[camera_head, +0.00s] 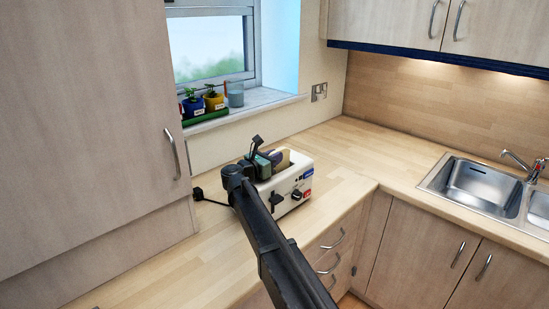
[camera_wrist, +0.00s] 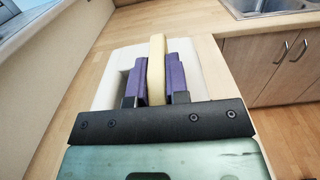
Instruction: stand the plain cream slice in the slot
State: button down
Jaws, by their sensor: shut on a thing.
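The plain cream slice (camera_wrist: 157,62) stands on edge between the two purple finger pads of my gripper (camera_wrist: 157,75), which is shut on it. In the head view the slice (camera_head: 284,158) shows as a small pale edge beside my gripper (camera_head: 273,156). The white toaster (camera_head: 303,172) stands on the counter directly below, and it also shows in the wrist view (camera_wrist: 107,82). My gripper and the slice hide the slot. I cannot tell whether the slice's lower edge is inside it or just above it.
The toaster's front has a dark lever (camera_head: 276,199) and a knob (camera_head: 297,194). Potted plants (camera_head: 203,99) and a grey cup (camera_head: 235,94) stand on the windowsill. A steel sink (camera_head: 475,186) is at the right. The wooden counter (camera_head: 345,145) is clear around the toaster.

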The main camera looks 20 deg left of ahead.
jog(key=shift+r+p, duration=2.2)
jog(key=shift+r, duration=0.15)
jog(key=shift+f+b, duration=2.4)
jog(key=c, duration=1)
grip_release()
jog(key=shift+c, duration=0.2)
notch_tip(320, 180, up, 20)
jog(key=p, duration=2)
